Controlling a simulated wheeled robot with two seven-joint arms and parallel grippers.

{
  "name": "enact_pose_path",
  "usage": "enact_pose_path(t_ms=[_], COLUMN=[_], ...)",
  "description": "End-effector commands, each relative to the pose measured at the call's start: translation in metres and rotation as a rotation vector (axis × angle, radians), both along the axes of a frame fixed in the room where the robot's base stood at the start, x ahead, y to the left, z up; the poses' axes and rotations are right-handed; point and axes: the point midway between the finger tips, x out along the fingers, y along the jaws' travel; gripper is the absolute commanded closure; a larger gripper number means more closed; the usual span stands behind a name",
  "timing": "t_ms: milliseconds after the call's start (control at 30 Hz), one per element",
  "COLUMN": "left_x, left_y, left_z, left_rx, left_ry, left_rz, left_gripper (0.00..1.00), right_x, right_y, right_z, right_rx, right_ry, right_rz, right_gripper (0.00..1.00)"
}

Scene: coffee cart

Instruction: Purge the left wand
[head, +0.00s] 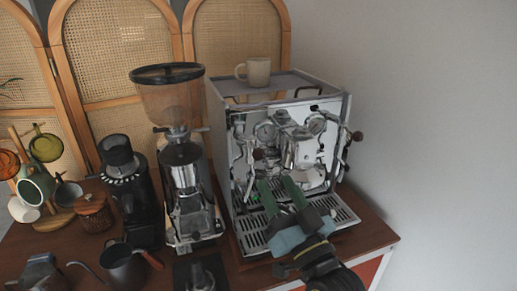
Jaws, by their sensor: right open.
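The silver espresso machine (222,150) stands on the right part of the cart. Its left wand (238,160) is a thin metal pipe at the front left, and its lower end is hard to make out. A dark brown ball-shaped knob (257,154) shows near this wand. Another brown knob (357,136) is at the machine's front right, with a second wand below it. My right gripper (277,184) reaches in from the lower right. Its two green fingers are apart and empty, in front of the machine above the drip tray (343,213), partly hiding it. My left gripper is out of view.
A beige mug (258,72) sits on top of the machine. A tall grinder (185,185) stands close at its left, with a black grinder (125,185) beyond. A kettle (120,265) is at the front left. A mug tree (45,180) stands far left. A wall is at right.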

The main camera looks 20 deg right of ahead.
Motion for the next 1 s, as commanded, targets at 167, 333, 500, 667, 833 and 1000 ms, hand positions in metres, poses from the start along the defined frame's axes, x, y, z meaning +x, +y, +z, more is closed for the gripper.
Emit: enact_pose_path(t_ms=[167, 333, 500, 667, 833, 1000], left_x=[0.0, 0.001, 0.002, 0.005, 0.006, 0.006], left_y=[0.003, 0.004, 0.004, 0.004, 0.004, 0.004], left_z=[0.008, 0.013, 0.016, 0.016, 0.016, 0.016], left_rx=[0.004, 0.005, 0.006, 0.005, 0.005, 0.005], left_ry=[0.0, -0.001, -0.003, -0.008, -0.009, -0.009], left_rz=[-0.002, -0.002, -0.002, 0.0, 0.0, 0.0], left_gripper=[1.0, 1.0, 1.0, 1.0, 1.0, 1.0], right_x=[0.035, 0.062, 0.08, 0.086, 0.086, 0.086], right_y=[0.005, 0.009, 0.012, 0.013, 0.013, 0.013], right_z=[0.017, 0.027, 0.033, 0.035, 0.035, 0.035], right_rx=[0.002, -0.001, 0.0, 0.0, 0.0, 0.0], right_ry=[-0.003, 0.0, 0.001, 0.002, 0.002, 0.002], right_rz=[0.0, 0.0, 0.0, 0.0, 0.0, 0.0], right_gripper=[0.56, 0.56, 0.56, 0.56, 0.56, 0.68])
